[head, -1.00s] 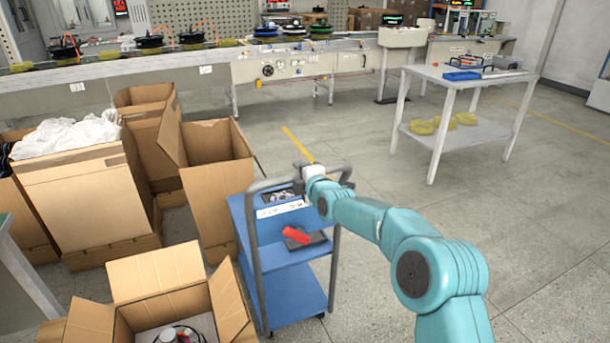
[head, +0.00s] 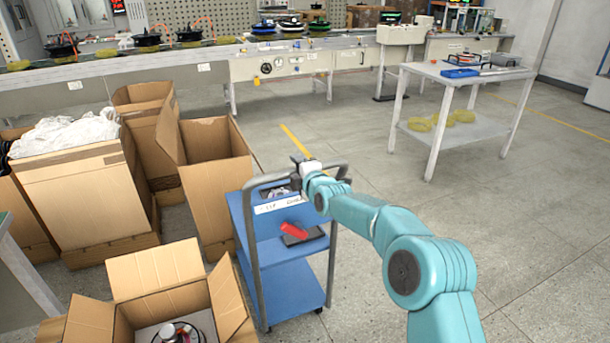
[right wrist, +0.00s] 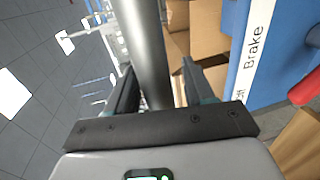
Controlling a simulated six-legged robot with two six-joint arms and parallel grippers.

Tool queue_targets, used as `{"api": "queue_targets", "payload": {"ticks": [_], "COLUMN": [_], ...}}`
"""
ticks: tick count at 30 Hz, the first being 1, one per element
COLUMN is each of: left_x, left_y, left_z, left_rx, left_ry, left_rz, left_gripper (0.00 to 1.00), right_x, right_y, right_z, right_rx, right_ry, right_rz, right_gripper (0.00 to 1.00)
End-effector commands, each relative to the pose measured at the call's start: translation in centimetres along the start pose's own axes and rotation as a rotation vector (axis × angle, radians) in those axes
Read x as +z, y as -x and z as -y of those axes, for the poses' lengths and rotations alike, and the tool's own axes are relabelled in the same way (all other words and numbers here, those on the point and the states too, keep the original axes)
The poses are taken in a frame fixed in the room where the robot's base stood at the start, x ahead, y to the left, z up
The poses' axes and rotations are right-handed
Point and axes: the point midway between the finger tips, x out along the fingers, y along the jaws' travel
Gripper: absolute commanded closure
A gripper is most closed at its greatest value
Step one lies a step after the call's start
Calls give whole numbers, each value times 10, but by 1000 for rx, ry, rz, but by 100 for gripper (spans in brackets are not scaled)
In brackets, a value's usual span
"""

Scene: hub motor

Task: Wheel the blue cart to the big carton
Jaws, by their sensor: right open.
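The blue cart (head: 285,285) has two shelves and a grey tube handle (head: 262,182). It stands at the centre, just right of the cartons. My right gripper (head: 297,170) is at the top of the handle. In the right wrist view, its two fingers (right wrist: 157,88) are open with a grey tube (right wrist: 148,50) between them, and gaps show beside the tube. A large carton (head: 85,205) with white wrapping on top stands at the left. Which carton the task calls big, I cannot tell for sure. My left gripper is not in view.
A red-handled tool (head: 294,230) lies on the cart's upper shelf. An open carton (head: 215,170) stands close on the cart's left, and another (head: 155,275) is at front left. A white table (head: 465,77) is at the right.

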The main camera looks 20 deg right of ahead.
Motion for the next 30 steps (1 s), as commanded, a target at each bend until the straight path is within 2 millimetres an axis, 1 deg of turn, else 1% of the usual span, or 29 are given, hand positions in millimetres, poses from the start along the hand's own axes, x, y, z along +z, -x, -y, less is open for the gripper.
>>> {"api": "queue_targets", "payload": {"ticks": [5, 8, 14, 18, 21, 25, 30], "left_x": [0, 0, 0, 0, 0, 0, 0], "left_y": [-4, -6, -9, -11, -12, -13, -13], "left_z": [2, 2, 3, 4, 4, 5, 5], "left_rx": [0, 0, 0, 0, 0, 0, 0], "left_ry": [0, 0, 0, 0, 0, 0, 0], "left_rz": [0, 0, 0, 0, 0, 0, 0], "left_gripper": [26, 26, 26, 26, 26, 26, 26], "right_x": [0, 1, 1, 1, 1, 1, 0], "right_y": [19, 38, 81, 114, 134, 152, 161], "right_z": [0, -1, 0, -1, 0, 0, 0], "right_rx": [0, 0, 0, 2, 2, 1, 1], "right_ry": [-1, 0, 0, 0, 0, 0, 0], "right_rz": [0, 0, 1, 2, 2, 2, 1], "right_gripper": [47, 47, 47, 47, 47, 47, 47]}}
